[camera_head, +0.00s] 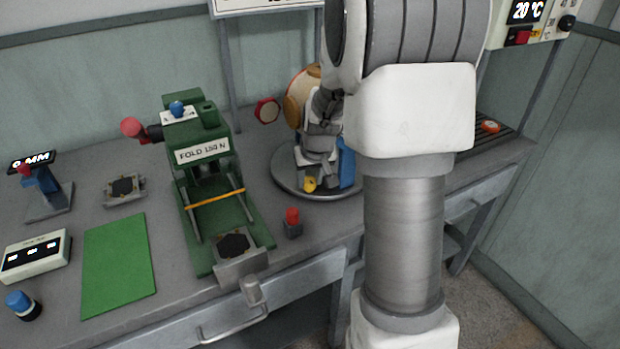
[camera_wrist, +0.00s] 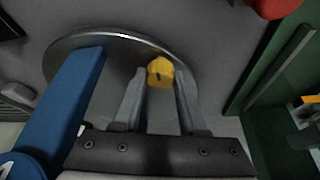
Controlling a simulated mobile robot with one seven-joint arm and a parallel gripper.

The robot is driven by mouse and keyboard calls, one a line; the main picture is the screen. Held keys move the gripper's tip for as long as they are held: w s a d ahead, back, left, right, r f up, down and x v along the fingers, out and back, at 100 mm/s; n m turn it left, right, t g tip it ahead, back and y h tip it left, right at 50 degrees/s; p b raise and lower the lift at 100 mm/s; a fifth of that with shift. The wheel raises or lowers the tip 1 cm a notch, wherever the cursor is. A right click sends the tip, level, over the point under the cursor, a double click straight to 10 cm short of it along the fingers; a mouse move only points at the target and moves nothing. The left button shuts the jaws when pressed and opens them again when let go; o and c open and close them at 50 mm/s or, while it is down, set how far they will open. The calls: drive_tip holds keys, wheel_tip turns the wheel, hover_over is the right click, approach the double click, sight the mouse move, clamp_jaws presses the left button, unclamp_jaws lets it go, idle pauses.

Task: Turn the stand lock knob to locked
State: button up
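The yellow knob (camera_head: 310,184) sits near the front edge of the round grey stand base (camera_head: 285,182). In the wrist view the knob (camera_wrist: 160,72) shows at the tips of my gripper's fingers (camera_wrist: 160,84), between them. The fingers are apart, and narrow gaps seem to show on both sides of the knob. My gripper points down at the knob from above; in the head view its fingers are hard to make out. I see no readable lock marking. My arm covers part of the stand.
A blue upright (camera_wrist: 75,100) stands close beside my gripper. The green press (camera_head: 205,150) and a small red-capped item (camera_head: 292,222) stand to the left. A green mat (camera_head: 118,265) lies farther left.

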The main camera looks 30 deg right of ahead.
clamp_jaws()
drive_tip(key=shift+p, duration=0.35)
drive_tip(key=m+p, duration=0.1)
drive_tip(key=m, duration=0.1)
drive_tip(key=m+h+p, duration=0.1)
drive_tip(key=p, duration=0.1)
drive_tip(key=shift+a+r+m+g, duration=0.2)
drive_tip(key=shift+m+g, duration=0.2)
drive_tip(key=m+g+h+p, duration=0.1)
drive_tip(key=m+h+p, duration=0.1)
drive_tip(key=m+p, duration=0.2)
drive_tip(key=shift+w+m+p, duration=0.1)
drive_tip(key=shift+m+p, duration=0.2)
drive_tip(key=shift+p, duration=0.05)
drive_tip(key=m+p, duration=0.1)
drive_tip(key=m, duration=0.1)
drive_tip(key=m+g+p, duration=0.1)
drive_tip(key=m+p, duration=0.1)
drive_tip(key=shift+w+m+g+h+p, duration=0.15)
drive_tip(key=shift+m+g+h+p, duration=0.15)
drive_tip(key=m+g+p, duration=0.1)
drive_tip(key=m, duration=0.1)
drive_tip(key=m+g+p, duration=0.1)
drive_tip(key=m, duration=0.1)
drive_tip(key=shift+w+f+m, duration=0.1)
drive_tip(key=shift+f+m, duration=0.1)
drive_tip(key=shift+m, duration=0.1)
drive_tip(key=shift+a, duration=0.1)
